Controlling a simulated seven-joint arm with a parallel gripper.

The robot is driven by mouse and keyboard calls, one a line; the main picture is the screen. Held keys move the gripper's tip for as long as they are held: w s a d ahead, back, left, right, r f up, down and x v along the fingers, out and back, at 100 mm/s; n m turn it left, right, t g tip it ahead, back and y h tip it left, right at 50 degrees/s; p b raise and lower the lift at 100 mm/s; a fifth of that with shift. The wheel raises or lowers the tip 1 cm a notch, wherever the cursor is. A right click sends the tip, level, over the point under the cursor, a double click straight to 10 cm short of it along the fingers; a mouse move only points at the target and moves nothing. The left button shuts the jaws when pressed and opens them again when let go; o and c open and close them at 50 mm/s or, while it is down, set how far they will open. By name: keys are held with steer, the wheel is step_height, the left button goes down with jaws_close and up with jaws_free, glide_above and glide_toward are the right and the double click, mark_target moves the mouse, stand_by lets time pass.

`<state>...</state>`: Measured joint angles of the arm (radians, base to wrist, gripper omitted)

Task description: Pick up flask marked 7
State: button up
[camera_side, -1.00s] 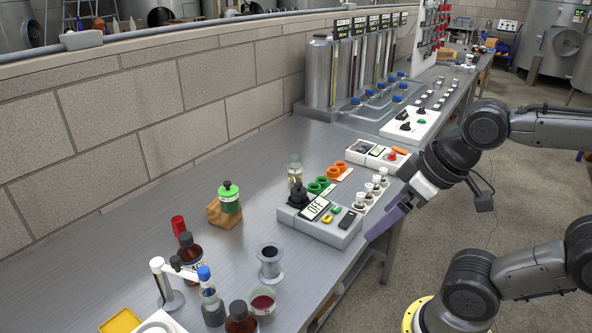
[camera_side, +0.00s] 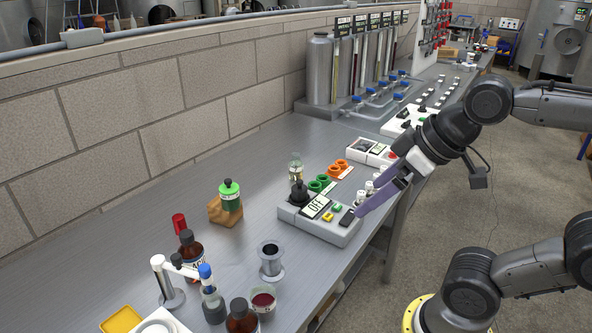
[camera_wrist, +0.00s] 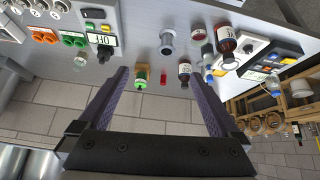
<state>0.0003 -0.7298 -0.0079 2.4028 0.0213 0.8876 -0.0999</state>
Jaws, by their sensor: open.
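No number 7 can be read on any vessel, so I cannot tell which is the flask marked 7. A small clear flask (camera_side: 296,170) with pale liquid stands behind the grey control box; it also shows at the left in the wrist view (camera_wrist: 80,61). A blue-capped bottle (camera_side: 212,304) stands at the near end. My gripper (camera_side: 360,213) is open and empty, with purple fingers by the bench's front edge, right of the control box.
The control box (camera_side: 317,227) marked OFF stands left of my gripper. White-capped vials (camera_side: 370,188) are close by my fingers.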

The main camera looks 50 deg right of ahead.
steer(key=w+d+r, duration=0.4)
steer(key=w+r, duration=0.1)
steer(key=w, duration=0.6)
steer(key=w+d+r, duration=0.3)
steer(key=w+r, duration=0.1)
steer(key=w, duration=0.7)
steer(key=m+g+h, duration=0.1)
steer(key=m+g, duration=0.2)
steer(key=m, duration=0.1)
glide_above(296, 169)
steer(key=s, duration=0.3)
step_height(296, 169, down, 24)
steer(key=f, duration=0.1)
steer(key=shift+t, duration=0.3)
steer(key=x, duration=0.7)
steer(key=shift+d+r, duration=0.1)
steer(key=shift+d, duration=0.15)
steer(key=shift+d+x, duration=0.2)
steer(key=shift+x, duration=1.15)
steer(key=shift+d+x, duration=0.2)
steer(key=shift+x, duration=1.15)
